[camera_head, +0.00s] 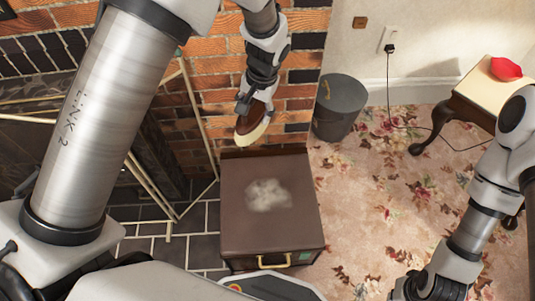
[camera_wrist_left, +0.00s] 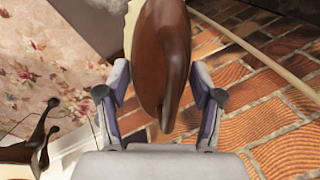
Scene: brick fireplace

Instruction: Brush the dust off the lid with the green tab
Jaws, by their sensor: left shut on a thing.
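A brown box with a flat lid (camera_head: 235,225) stands on the floor in the head view. A pale grey patch of dust (camera_head: 267,194) lies in the middle of the lid. A small green tab (camera_head: 304,256) shows at its front right, beside a yellow handle (camera_head: 274,262). My left gripper (camera_head: 251,107) is shut on a brush (camera_head: 253,130) with a brown wooden back and cream bristles, above and behind the box, apart from the dust. The brush also fills the middle of the left wrist view (camera_wrist_left: 163,55). My right gripper (camera_head: 432,287) is low at the right, its fingers unclear.
A dark grey bin (camera_head: 340,105) stands behind the box to the right. A side table (camera_head: 490,85) with a red lips-shaped thing (camera_head: 506,69) is further right. The brick fireplace wall (camera_head: 300,55) is behind. Floral carpet (camera_head: 360,215) right of the box is clear.

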